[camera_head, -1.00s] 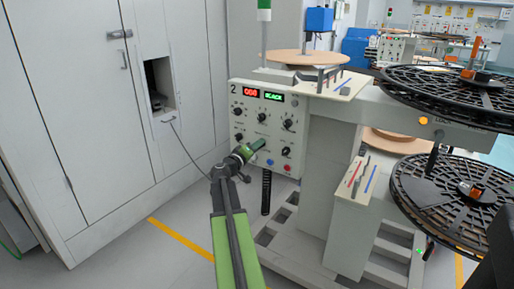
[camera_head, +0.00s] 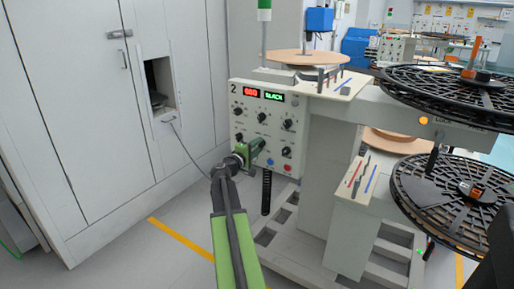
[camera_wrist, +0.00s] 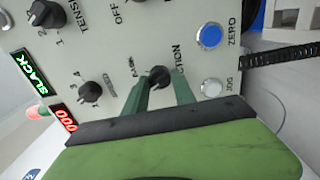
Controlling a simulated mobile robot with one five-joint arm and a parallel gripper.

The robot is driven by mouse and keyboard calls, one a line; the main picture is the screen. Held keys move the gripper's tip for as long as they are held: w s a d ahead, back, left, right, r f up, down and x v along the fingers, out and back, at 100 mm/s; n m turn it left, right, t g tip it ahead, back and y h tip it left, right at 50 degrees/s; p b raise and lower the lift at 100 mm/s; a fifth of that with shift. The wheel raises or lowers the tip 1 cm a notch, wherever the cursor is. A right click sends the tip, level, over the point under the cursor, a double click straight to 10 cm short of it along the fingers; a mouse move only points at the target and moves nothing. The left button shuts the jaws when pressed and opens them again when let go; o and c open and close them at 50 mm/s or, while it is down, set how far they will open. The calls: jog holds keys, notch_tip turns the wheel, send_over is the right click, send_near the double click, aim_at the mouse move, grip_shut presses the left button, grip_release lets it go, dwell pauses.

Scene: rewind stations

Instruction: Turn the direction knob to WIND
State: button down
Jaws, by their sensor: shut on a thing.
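The direction knob (camera_wrist: 158,77) is a small black knob on the pale control panel (camera_wrist: 130,45). The lettering "CTION" shows beside it in the wrist view. My gripper (camera_wrist: 161,84) has its two green fingers on either side of the knob and is shut on it. The knob's pointer and its setting are too small to tell. In the head view my gripper (camera_head: 258,145) reaches the lower left part of the panel and hides the knob.
Other black knobs (camera_wrist: 90,92) sit close by on the panel. A blue ZERO button (camera_wrist: 208,36) and a pale JOG button (camera_wrist: 211,87) are near my fingers. Large black reels (camera_head: 455,95) stand at the right. A white cabinet (camera_head: 80,120) stands at the left.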

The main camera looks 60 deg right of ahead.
dwell(0.4)
jog(key=c, duration=1.1)
grip_release()
jog(key=shift+o, duration=0.2)
jog(key=a, duration=1.7)
jog(key=shift+a, duration=0.25)
